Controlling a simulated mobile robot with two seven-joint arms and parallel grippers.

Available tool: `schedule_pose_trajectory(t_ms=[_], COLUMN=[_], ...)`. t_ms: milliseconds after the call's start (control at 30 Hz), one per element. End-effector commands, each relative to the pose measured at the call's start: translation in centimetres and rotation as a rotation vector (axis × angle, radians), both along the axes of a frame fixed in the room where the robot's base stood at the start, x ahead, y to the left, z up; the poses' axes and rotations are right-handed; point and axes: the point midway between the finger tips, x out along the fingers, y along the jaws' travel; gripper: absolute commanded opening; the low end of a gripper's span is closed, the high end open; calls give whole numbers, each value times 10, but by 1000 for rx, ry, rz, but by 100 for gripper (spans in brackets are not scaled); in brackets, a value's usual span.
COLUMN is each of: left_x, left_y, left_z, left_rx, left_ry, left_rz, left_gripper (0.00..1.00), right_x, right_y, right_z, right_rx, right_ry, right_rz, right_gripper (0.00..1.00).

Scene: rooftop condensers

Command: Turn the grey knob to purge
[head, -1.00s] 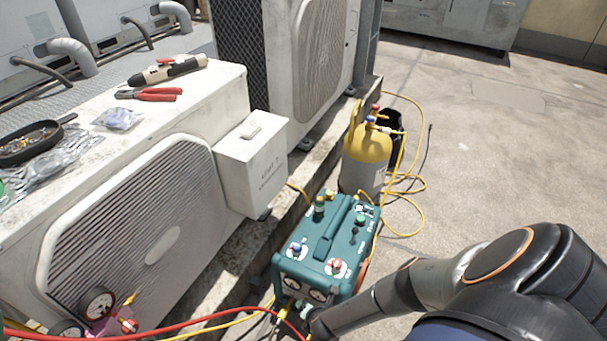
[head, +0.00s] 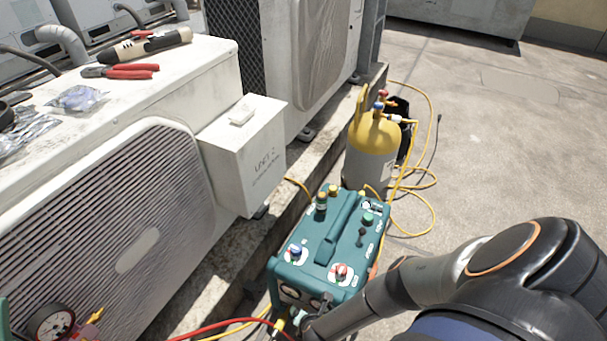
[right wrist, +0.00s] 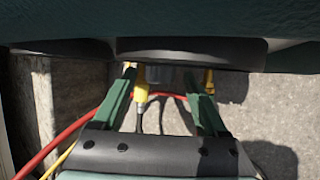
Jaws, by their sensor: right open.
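The teal machine (head: 325,245) stands on the ground, with a blue knob (head: 296,252) and a red knob (head: 341,271) on top. No knob marking is readable there.
A yellow-topped cylinder (head: 372,145) with yellow hoses stands behind the machine. A condenser (head: 125,215) and a white box (head: 243,160) stand to the left. A yellow fitting (right wrist: 142,90) and a red hose (right wrist: 75,127) lie close to my right gripper. Open ground (head: 500,150) is at right.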

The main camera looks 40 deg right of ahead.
Motion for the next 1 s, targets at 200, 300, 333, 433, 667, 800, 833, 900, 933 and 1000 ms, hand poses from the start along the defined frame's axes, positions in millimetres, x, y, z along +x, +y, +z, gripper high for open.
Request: schedule_pose_trajectory(t_ms=[200, 300, 333, 433, 667, 800, 833, 900, 933, 1000], left_x=[0, 0, 0, 0, 1, 1, 1, 1, 1, 1], left_y=[-1, -1, -1, -2, -1, -1, -1, -1, -1, 0], left_z=[-7, -7, -7, -6, -6, -6, -6, -6, -6, -6], left_rx=[5, 7, 6, 6, 1, -2, -2, -3, -4, -4], left_ry=[3, 3, 4, 4, 4, 5, 5, 5, 5, 5], left_rz=[0, 0, 0, 0, 3, 5, 5, 6, 6, 6], left_gripper=[50, 50, 50, 50, 50, 50, 50, 50, 50, 50], right_x=[-1, -1, -1, -1, -1, -1, -1, -1, -1, -1], right_y=[3, 3, 3, 3, 3, 3, 3, 3, 2, 2], right_z=[-6, -6, -6, -5, -6, -5, -5, -6, -6, -6], right_rx=[0, 0, 0, 0, 0, 0, 0, 0, 0, 0], right_ry=[1, 1, 1, 1, 1, 1, 1, 1, 0, 0], right_rz=[1, 1, 1, 1, 1, 1, 1, 1, 1, 1], right_gripper=[76, 76, 76, 76, 51, 35, 32, 24, 21, 13])
